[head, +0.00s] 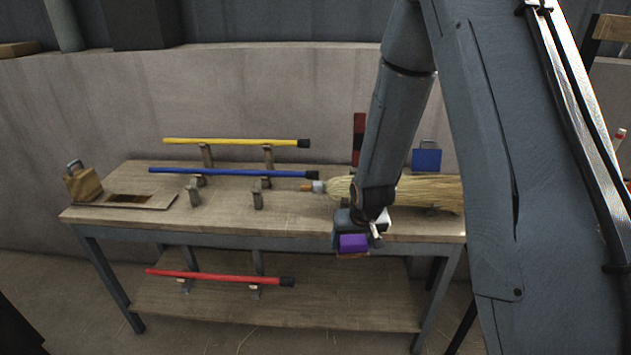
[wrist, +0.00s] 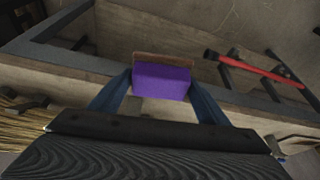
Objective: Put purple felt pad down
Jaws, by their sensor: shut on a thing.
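The purple felt pad (head: 354,243) is a small purple block with a thin brown layer along one side. It is held in my gripper (head: 357,232) at the front edge of the workbench, in front of the broom head. In the wrist view the purple felt pad (wrist: 162,81) sits between the two blue fingers of my gripper (wrist: 160,92), which are shut on it. The brown layer is on its far side there. The head view does not show clearly whether the pad touches the bench edge.
The workbench (head: 300,222) carries a straw broom head (head: 410,192), a yellow handle (head: 235,141) and a blue handle (head: 230,173) on stands. A red handle (head: 215,277) rests on the lower shelf. A wooden block (head: 82,184) with a grip and a blue block (head: 427,159) stand on top.

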